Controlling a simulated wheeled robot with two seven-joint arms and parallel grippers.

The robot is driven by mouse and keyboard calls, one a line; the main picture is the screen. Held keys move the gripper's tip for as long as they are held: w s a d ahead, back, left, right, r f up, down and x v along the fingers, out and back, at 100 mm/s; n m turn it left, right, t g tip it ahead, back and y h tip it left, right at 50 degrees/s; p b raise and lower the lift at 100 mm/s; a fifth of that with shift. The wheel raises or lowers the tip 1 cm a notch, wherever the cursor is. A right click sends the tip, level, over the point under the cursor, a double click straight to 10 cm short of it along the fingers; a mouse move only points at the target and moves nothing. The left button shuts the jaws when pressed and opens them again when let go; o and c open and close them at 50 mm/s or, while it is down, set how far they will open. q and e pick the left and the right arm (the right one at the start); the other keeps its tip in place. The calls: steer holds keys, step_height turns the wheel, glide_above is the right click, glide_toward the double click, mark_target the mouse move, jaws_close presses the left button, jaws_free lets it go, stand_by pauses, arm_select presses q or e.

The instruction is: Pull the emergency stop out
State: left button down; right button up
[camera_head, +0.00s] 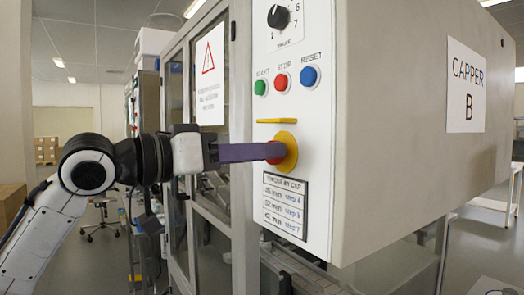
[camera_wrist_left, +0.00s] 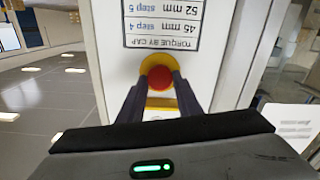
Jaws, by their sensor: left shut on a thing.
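The emergency stop is a red button (camera_head: 275,152) on a round yellow base (camera_head: 288,142), low on the white control panel (camera_head: 320,130). My left gripper (camera_head: 268,151) reaches in from the left with its fingers at the red button. In the left wrist view the red button (camera_wrist_left: 161,78) sits between the tips of my left gripper (camera_wrist_left: 160,82), with one finger on each side, and the yellow base (camera_wrist_left: 150,64) shows behind it. The left gripper is shut on the button. From the head view the near finger hides part of the button. My right gripper is in neither view.
Above the emergency stop are a yellow ledge (camera_head: 277,121), green (camera_head: 260,87), red (camera_head: 281,82) and blue (camera_head: 310,76) buttons, and a black knob (camera_head: 278,16). A torque label (camera_head: 284,206) is below. A glass-doored frame (camera_head: 209,150) stands left of the panel, close behind my arm.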

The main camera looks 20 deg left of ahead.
arm_select(q)
steer(key=c, duration=1.6)
jaws_free()
steer(key=o, duration=0.3)
steer(key=shift+s+a, duration=0.15)
steer(key=shift+s, duration=0.05)
steer(key=shift+o, duration=0.2)
steer(key=b+v, duration=0.2)
steer(key=v, duration=0.8)
steer(key=shift+b, duration=0.3)
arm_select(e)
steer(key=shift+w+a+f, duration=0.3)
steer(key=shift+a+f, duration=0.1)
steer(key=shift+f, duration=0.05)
